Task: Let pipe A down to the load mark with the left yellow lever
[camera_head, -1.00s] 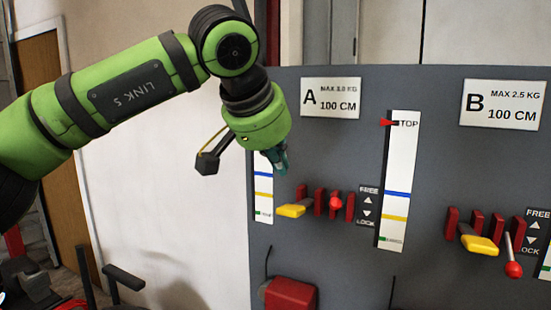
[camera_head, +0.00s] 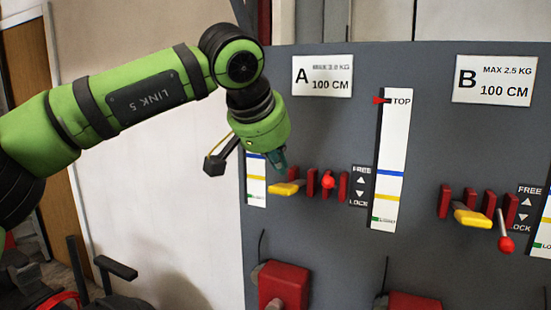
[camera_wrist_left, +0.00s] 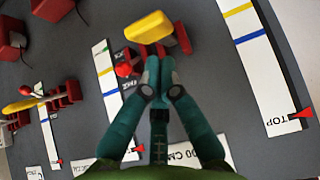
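The left yellow lever (camera_head: 286,188) sticks out of the grey panel below sign A (camera_head: 322,77), among red upright guards. It also shows in the left wrist view (camera_wrist_left: 148,27). My left gripper (camera_head: 281,161) is just above it, pointing down. In the left wrist view its teal fingertips (camera_wrist_left: 160,66) are together, close beside the yellow lever; I cannot tell whether they touch it. A red-knobbed lever (camera_head: 327,181) sits just right. The scale (camera_head: 388,145) right of these levers has its red pointer at TOP, above blue, yellow and green marks. Another scale (camera_head: 256,180) is partly hidden by my gripper.
A FREE/LOCK label (camera_head: 361,186) stands right of the levers. Sign B (camera_head: 494,80) has its own yellow lever (camera_head: 472,217) and red-knobbed lever (camera_head: 506,244). Red boxes (camera_head: 285,286) project from the panel below. The white wall on the left is clear.

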